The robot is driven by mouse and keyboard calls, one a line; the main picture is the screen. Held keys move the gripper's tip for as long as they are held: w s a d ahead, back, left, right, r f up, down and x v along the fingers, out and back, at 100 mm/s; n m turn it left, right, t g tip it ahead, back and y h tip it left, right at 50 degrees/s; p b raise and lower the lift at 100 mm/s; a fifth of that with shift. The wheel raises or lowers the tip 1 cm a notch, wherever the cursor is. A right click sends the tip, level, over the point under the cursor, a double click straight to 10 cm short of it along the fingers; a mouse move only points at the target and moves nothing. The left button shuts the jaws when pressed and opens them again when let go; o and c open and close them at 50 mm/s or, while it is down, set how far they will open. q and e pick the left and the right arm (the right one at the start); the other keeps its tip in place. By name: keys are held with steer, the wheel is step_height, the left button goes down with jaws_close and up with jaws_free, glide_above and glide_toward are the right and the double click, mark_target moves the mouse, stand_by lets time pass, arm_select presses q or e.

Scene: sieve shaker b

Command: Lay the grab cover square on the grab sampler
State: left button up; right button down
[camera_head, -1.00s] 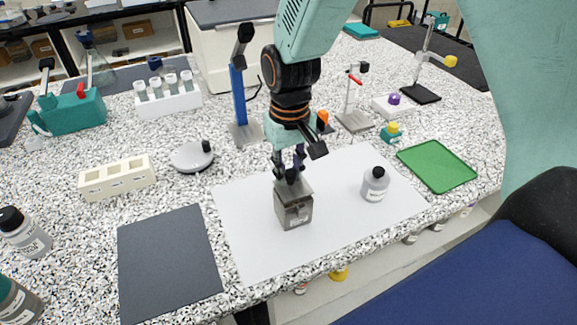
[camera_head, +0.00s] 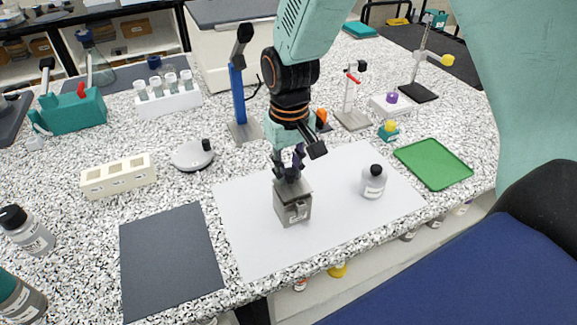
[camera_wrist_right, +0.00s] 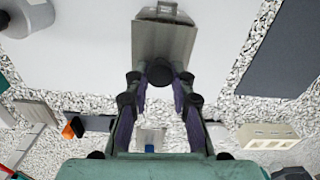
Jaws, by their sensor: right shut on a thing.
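The grab sampler (camera_head: 294,211) is a small grey metal box with a latch on its front, upright on the white sheet. The grab cover (camera_head: 293,187) is a grey plate with a black knob, at the top of the sampler. My right gripper (camera_head: 290,172) is above it, pointing down, shut on the knob. In the right wrist view the fingers (camera_wrist_right: 160,78) flank the black knob, with the cover's plate (camera_wrist_right: 165,42) beyond it. I cannot tell whether the plate touches the box all round or sits square. My left gripper is not in view.
A dark mat (camera_head: 170,260) lies to the left, a green tray (camera_head: 433,163) to the right. A white rack block (camera_head: 118,177) and a round grey device (camera_head: 192,155) stand behind left.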

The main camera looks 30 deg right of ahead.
steer(key=shift+w+d+f, duration=0.1)
steer(key=shift+w, duration=0.05)
steer(key=shift+s+p, duration=0.25)
steer(key=shift+p, duration=0.05)
steer(key=shift+w+f, duration=0.1)
steer(key=shift+f, duration=0.1)
stand_by(0.5)
steer(key=shift+f, duration=0.2)
steer(key=c, duration=1.3)
jaws_free()
steer(key=shift+a, duration=0.2)
steer(key=shift+o, duration=1.2)
